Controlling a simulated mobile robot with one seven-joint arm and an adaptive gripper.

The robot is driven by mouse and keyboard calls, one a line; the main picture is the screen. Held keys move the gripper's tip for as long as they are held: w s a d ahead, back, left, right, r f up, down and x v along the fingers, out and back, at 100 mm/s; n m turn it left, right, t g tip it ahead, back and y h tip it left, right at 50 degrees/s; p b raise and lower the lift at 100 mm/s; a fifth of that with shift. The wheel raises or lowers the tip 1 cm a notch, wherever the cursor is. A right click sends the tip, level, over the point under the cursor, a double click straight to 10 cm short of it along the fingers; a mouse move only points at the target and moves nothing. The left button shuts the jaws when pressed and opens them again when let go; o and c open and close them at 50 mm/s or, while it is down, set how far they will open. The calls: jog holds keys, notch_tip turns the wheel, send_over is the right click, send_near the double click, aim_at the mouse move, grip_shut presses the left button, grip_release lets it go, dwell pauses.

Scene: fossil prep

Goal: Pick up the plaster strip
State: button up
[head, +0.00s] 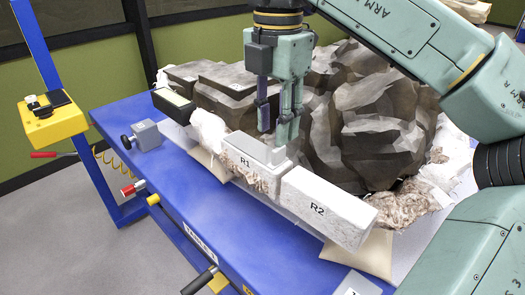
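No piece is plainly marked as the plaster strip, so I cannot tell which it is. A white block marked R1 (243,161) and a longer white block marked R2 (318,207) lie in a row along the front of the dark faceted rock (370,110). A small pale piece shows on or beside R1's right end, partly behind a fingertip. My gripper (273,134) points down above R1's right part, in front of the rock. Its fingers are apart with rock showing between them, and I see nothing held. Contact with R1 cannot be told.
The blue table (130,120) carries a small grey clamp block (146,135) at left. A dark box (173,105) lies beyond R1. Beige cushions (365,252) lie under the row. A yellow box (52,122) stands off the left edge. The left table top is mostly free.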

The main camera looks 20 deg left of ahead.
aim_at(275, 151)
jog(key=shift+w+f+p, duration=0.1)
jog(key=shift+f+p, duration=0.55)
jog(key=shift+f, duration=2.45)
jog(key=shift+c, duration=0.3)
grip_shut()
